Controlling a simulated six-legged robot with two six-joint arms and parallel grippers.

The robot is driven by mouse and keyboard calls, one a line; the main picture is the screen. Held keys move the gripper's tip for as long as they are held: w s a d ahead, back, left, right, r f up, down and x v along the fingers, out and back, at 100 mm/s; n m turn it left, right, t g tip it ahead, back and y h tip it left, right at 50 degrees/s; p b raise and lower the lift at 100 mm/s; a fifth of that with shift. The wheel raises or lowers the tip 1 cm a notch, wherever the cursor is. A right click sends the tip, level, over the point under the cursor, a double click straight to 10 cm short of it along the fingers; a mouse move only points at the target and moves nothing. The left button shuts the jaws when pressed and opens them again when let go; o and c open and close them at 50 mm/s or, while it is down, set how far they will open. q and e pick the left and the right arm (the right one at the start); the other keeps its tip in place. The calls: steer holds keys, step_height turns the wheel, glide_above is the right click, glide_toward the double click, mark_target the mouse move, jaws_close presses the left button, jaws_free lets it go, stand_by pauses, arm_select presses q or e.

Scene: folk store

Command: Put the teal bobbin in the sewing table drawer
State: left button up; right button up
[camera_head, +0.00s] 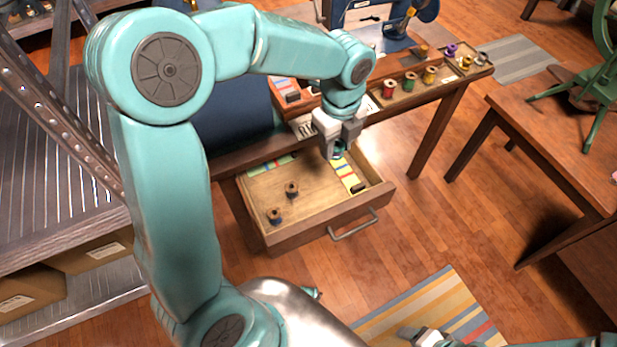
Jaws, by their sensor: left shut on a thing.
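The sewing table drawer (318,225) is pulled open below the table top, its metal handle (354,224) facing forward. My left gripper (335,154) hangs over the back right part of the drawer, pointing down. It is shut on the teal bobbin (339,147), which shows only as a small patch between the fingers. The rest of the bobbin is hidden, and I cannot tell its exact height above the drawer floor. My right gripper (428,338) is at the bottom edge, over the striped rug, mostly cut off; its jaws are unclear.
Several thread spools, including a red one (389,88), stand on the table top. Another wooden table (560,140) stands at right.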

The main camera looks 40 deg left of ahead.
arm_select(q)
steer(key=b, duration=0.3)
glide_above(329, 197)
step_height(329, 197, down, 15)
steer(key=shift+f, duration=0.1)
step_height(329, 197, down, 4)
steer(key=shift+f+b, duration=0.1)
steer(key=shift+b, duration=0.4)
steer(key=shift+d, duration=0.1)
steer(key=shift+f, duration=0.15)
steer(key=o, duration=1.1)
steer(key=shift+c, duration=0.2)
